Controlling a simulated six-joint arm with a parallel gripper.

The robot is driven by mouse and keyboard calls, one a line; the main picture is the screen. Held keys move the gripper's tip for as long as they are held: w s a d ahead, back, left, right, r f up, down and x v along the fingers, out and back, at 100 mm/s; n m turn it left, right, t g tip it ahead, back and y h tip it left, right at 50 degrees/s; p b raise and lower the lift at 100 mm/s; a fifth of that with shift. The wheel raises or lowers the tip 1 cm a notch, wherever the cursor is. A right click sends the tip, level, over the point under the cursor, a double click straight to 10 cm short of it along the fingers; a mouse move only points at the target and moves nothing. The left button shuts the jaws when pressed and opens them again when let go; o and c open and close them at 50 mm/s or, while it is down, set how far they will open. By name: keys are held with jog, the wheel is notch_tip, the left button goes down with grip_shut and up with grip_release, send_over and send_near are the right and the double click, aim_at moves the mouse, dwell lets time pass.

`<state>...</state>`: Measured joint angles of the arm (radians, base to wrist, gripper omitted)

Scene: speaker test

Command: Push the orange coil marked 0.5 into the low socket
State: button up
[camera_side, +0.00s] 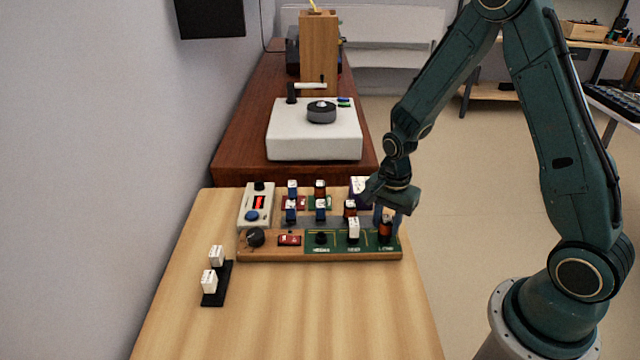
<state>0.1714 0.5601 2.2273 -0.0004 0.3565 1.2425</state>
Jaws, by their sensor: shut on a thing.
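My gripper (388,218) points down over the right end of the test board (270,255). Its fingers are shut around an orange and black coil (386,231). The coil stands upright at the rightmost place of the green socket strip (370,248). Its marking is too small to read, and I cannot tell whether it is fully seated. The label under that place is too small to read surely. A white block (353,228) stands in the middle place of the strip. The left place (320,238) shows only a dark round part.
Several blue and orange-brown parts (320,188) stand behind the strip, close to my gripper. A meter box (256,205) stands at the left. Two white blocks (209,282) stand on a black rack (222,290) at the front left. The front of the table is clear.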

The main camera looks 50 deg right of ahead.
jog(key=shift+f, duration=0.15)
dwell(0.4)
jog(key=o, duration=1)
jog(key=shift+r, duration=3.75)
jog(key=shift+r, duration=0.1)
